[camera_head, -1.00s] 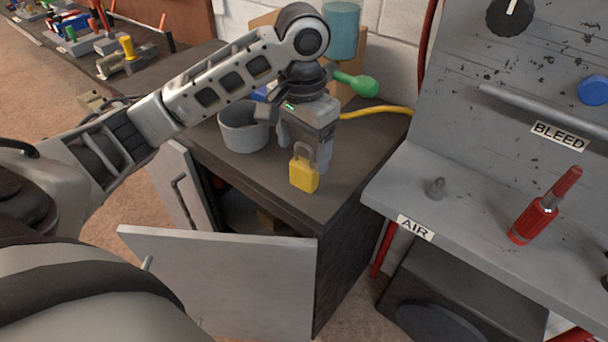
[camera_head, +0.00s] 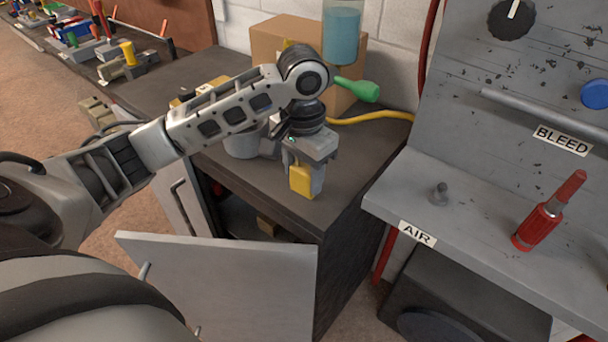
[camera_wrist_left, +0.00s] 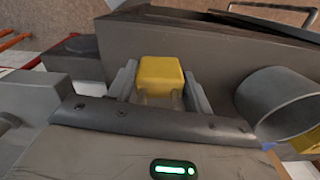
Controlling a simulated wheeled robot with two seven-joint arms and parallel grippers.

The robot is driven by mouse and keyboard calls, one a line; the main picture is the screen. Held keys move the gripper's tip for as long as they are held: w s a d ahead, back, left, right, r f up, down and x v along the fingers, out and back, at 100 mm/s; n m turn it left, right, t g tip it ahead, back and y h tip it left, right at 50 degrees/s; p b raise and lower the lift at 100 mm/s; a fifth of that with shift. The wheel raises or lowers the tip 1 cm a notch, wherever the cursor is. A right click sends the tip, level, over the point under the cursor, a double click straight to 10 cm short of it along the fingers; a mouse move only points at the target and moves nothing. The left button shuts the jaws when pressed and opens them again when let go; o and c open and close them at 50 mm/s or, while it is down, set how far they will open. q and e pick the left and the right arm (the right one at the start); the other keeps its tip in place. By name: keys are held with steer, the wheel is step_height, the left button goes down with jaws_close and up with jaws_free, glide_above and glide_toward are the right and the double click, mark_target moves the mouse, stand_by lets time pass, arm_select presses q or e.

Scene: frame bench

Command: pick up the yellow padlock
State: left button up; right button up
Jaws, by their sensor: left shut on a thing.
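The yellow padlock (camera_head: 301,181) is at the front part of the dark cabinet top, upright between the fingers of my left gripper (camera_head: 303,176). In the left wrist view the padlock's yellow body (camera_wrist_left: 161,78) sits between the two grey fingers, and the left gripper (camera_wrist_left: 160,92) is shut on it. The shackle is mostly hidden by the gripper in the head view. I cannot tell whether the padlock is clear of the surface. My right gripper is not in view.
A grey cup (camera_head: 241,141) stands just left of the gripper, and also shows in the wrist view (camera_wrist_left: 280,98). A cardboard box (camera_head: 283,40), a green-ended tool (camera_head: 357,89) and a yellow hose (camera_head: 372,118) are behind. The cabinet door (camera_head: 225,285) hangs open in front. A grey panel bench (camera_head: 470,215) is at right.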

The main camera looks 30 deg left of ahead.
arm_select(q)
steer(key=shift+r, duration=0.55)
step_height(320, 180, up, 2)
steer(key=shift+r+p, duration=0.2)
steer(key=shift+p, duration=0.1)
steer(key=s+d+r+p, duration=0.4)
steer(key=s+d+r, duration=0.3)
steer(key=s+r, duration=0.2)
steer(key=s, duration=0.2)
steer(key=shift+s+d+r+p, duration=0.25)
steer(key=shift+s+d+p, duration=0.1)
steer(key=shift+d+p, duration=0.05)
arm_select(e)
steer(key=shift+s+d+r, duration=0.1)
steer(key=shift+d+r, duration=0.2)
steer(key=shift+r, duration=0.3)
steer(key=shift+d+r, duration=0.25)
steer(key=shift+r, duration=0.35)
arm_select(q)
steer(key=shift+w, duration=0.1)
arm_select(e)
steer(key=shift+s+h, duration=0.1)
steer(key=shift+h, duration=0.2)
